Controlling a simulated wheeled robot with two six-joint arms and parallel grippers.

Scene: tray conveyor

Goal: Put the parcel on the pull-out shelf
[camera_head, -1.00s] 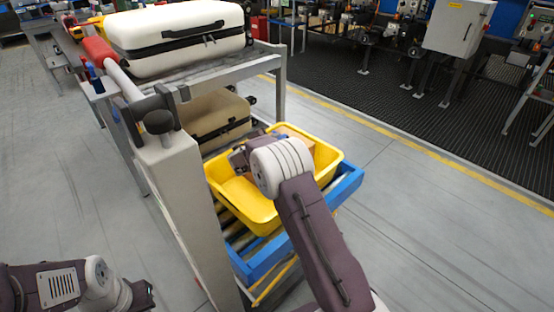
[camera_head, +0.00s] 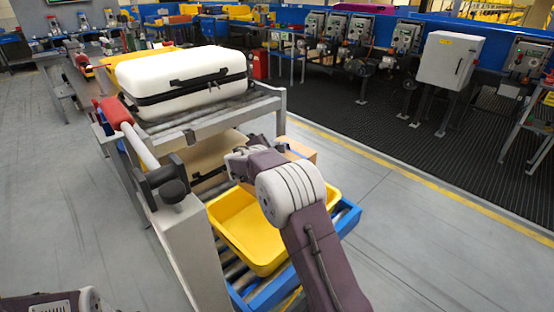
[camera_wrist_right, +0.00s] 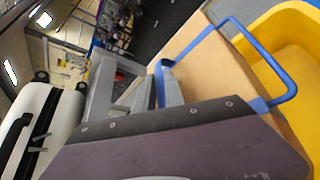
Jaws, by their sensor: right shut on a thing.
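The parcel (camera_head: 300,149) is a tan cardboard box with a blue band or handle, and it shows large in the right wrist view (camera_wrist_right: 208,75). My right gripper (camera_head: 245,160) is shut on the parcel and holds it above the far edge of a yellow tray (camera_head: 236,232). My own wrist hides much of the parcel and the fingertips. A blue-framed roller shelf (camera_head: 349,221) sticks out under the tray; it looks like the pull-out shelf. My left arm shows only at the bottom left, its gripper outside the picture.
A white suitcase (camera_head: 182,73) lies on the upper metal rack (camera_head: 250,108). A beige suitcase (camera_head: 205,160) is beneath, partly hidden. A pale post with a dark knob (camera_head: 172,190) stands left of the tray. Clear floor lies to the right.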

